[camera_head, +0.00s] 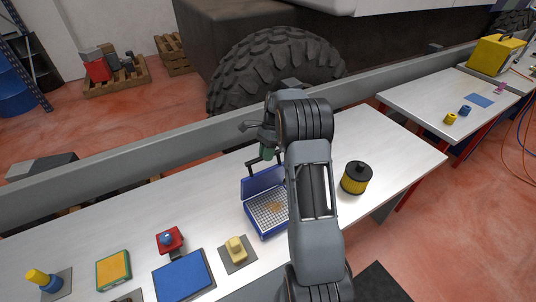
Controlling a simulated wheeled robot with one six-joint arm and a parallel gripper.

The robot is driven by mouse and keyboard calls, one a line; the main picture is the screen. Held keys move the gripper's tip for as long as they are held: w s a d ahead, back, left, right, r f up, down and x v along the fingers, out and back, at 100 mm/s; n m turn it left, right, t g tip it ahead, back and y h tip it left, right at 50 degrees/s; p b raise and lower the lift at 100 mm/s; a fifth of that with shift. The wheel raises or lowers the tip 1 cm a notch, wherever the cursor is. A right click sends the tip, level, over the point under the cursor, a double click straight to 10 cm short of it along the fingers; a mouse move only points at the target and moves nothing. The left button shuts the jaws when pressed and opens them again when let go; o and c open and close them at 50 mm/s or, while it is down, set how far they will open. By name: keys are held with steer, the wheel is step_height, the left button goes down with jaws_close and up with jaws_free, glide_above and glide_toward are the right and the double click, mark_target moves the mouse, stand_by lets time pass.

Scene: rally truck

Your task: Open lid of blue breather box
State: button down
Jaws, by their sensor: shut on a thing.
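The blue breather box (266,232) stands on the white table, left of my arm. Its blue lid (262,181) stands raised at the back edge, and a light grid with a brownish patch shows inside. My gripper (267,158) is at the top of the raised lid, by a dark bar-like handle (251,165), and is shut on it. My arm hides the right side of the box and part of the lid. The fingertips are small and partly hidden here.
A black and yellow filter (356,178) stands right of my arm. A yellow block on a grey plate (238,253), a blue pad (184,276), a red fixture (170,240) and a green-yellow box (113,269) lie to the left. A grey rail (160,155) runs behind the table.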

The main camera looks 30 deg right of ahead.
steer(key=shift+s+f, duration=0.1)
steer(key=shift+f, duration=0.3)
steer(key=c, duration=1.5)
jaws_free()
steer(key=o, duration=0.3)
steer(key=shift+w, duration=0.25)
steer(key=shift+o, duration=0.7)
steer(key=shift+s+r, duration=0.1)
steer(key=shift+r, duration=0.1)
steer(key=b+v, duration=0.1)
steer(key=v, duration=1.2)
steer(key=shift+d+r, duration=0.2)
steer(key=shift+r, duration=0.1)
